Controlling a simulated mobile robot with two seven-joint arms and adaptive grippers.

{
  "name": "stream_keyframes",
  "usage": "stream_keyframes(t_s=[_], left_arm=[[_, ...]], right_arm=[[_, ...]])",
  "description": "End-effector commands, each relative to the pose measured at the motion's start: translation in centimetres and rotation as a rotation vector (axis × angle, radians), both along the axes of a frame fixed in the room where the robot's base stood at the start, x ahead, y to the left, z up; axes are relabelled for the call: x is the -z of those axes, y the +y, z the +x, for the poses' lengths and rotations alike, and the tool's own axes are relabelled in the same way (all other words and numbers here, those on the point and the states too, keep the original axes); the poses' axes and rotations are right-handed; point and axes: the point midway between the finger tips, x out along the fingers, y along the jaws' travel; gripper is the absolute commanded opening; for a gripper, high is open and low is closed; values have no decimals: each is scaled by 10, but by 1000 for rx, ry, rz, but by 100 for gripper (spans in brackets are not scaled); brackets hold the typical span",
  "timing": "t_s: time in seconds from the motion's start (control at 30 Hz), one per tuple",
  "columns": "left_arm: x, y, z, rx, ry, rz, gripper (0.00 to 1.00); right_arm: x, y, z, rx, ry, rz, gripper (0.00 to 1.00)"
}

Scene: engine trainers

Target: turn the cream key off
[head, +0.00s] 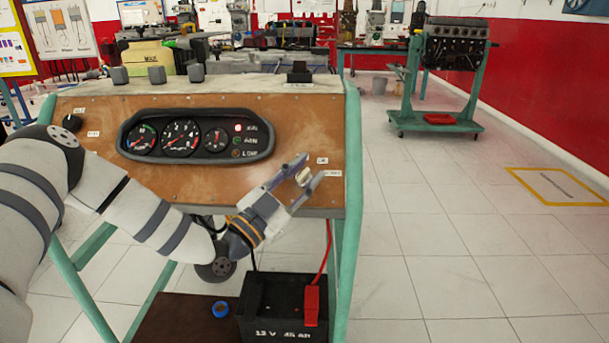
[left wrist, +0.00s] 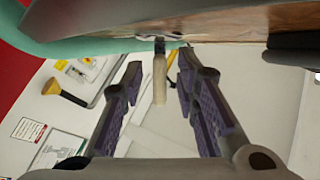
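The cream key (head: 304,176) sticks out of the right end of the brown instrument panel (head: 300,130). In the left wrist view the key (left wrist: 160,80) has a short dark shank at the panel and a pale handle. My left gripper (head: 303,178) is at the key, with its fingers apart. In the left wrist view the left gripper (left wrist: 159,68) has one finger on each side of the key, with a clear gap to the left finger and a smaller gap to the right one. My right gripper is not in view.
The dial cluster (head: 195,138) has a red lamp lit at its right. A black knob (head: 72,122) is at the panel's left. A black battery (head: 285,308) with a red terminal cover sits below. An engine stand (head: 440,80) stands behind right; the floor at right is clear.

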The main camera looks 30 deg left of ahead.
Motion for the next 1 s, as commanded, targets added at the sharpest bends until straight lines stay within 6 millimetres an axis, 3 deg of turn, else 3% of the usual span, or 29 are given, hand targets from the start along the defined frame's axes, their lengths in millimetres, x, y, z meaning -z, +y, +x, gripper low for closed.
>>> stream_keyframes(t_s=[0.1,0.23,0.27,0.67,1.0], left_arm=[[0,0,0,0,-1,0,28],[0,0,0,0,0,0,1],[0,0,0,0,0,0,0],[2,-1,0,-24,-13,-25,0],[4,-2,0,-176,-100,-171,0]], right_arm=[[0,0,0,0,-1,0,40],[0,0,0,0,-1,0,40],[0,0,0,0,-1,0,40],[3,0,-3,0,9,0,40],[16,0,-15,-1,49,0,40]])
